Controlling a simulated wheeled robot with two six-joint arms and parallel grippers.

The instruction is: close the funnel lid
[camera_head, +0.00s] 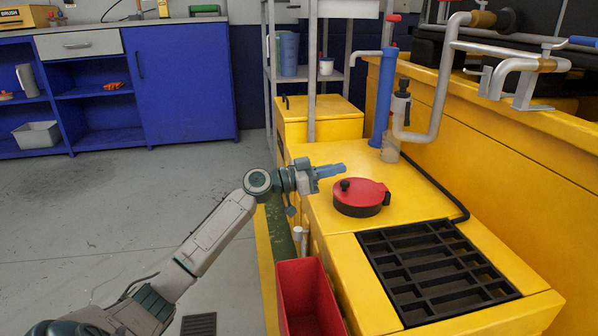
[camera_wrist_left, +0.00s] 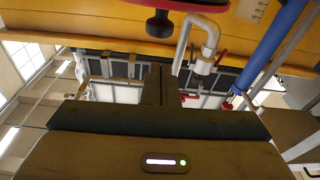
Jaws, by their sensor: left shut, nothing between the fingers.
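The round red funnel lid (camera_head: 364,192) lies on top of its black funnel rim (camera_head: 358,211) on the yellow machine. It looks flat and down, with no gap that I can see. Its black knob (camera_head: 345,185) is on the near left side, and a hinge-like part is at the right. The lid's red edge (camera_wrist_left: 165,4) and knob (camera_wrist_left: 160,22) also show at the top of the left wrist view. My left gripper (camera_head: 342,170) is shut and empty, just behind the knob and apart from it. The finger tips (camera_wrist_left: 160,80) show together in the wrist view. My right gripper is out of view.
A black grate (camera_head: 435,270) is set in the machine top in front of the lid. A red bin (camera_head: 308,298) stands at the machine's left side. A blue pipe (camera_head: 383,100) and grey piping (camera_head: 437,100) rise behind.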

